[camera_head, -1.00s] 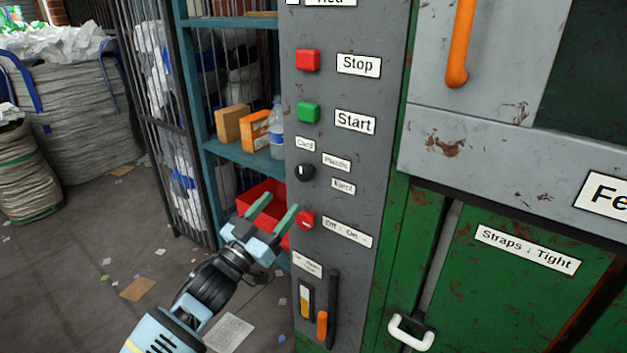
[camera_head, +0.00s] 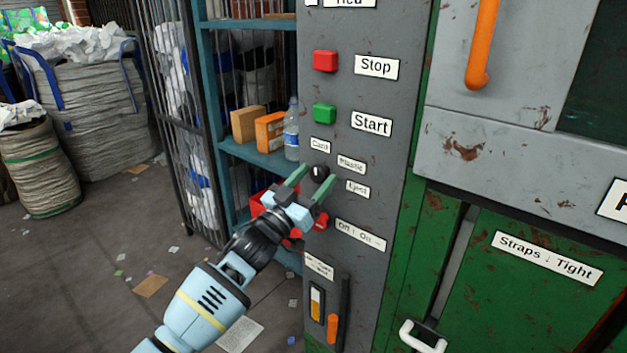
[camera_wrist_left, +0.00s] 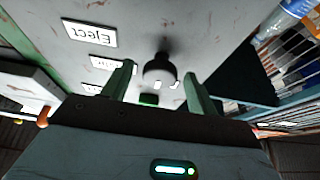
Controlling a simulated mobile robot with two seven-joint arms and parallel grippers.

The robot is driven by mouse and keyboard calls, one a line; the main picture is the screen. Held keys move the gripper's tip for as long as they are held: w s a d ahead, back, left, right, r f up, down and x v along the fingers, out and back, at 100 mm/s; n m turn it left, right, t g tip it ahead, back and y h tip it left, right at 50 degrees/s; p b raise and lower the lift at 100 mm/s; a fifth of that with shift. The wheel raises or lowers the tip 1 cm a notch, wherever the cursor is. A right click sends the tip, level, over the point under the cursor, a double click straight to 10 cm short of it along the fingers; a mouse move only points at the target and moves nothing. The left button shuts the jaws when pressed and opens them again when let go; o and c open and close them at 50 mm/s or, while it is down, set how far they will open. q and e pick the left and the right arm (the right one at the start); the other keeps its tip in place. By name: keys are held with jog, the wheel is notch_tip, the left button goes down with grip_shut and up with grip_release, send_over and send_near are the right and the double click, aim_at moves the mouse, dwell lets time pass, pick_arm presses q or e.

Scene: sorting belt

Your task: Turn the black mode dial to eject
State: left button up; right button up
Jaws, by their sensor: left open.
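The black mode dial (camera_head: 319,172) is on the grey control panel (camera_head: 385,95), with labels Card, Plastic and Eject (camera_head: 357,188) around it. My left gripper (camera_head: 315,180) is open, with its green fingers on either side of the dial in the head view. In the left wrist view the dial (camera_wrist_left: 160,70) stands out from the panel between and beyond the fingertips (camera_wrist_left: 160,82), and the Eject label (camera_wrist_left: 90,33) is upper left. Contact between fingers and dial cannot be told. My right gripper is not in view.
The red Stop button (camera_head: 325,61) and green Start button (camera_head: 324,113) are above the dial. A red Off/On switch (camera_head: 321,222) is just below my gripper. An orange-handled lever (camera_head: 332,328) is lower down. A shelf (camera_head: 262,155) with boxes and a bottle stands left.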

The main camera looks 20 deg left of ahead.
pick_arm(q)
jog(key=shift+w, duration=0.1)
jog(key=c, duration=1)
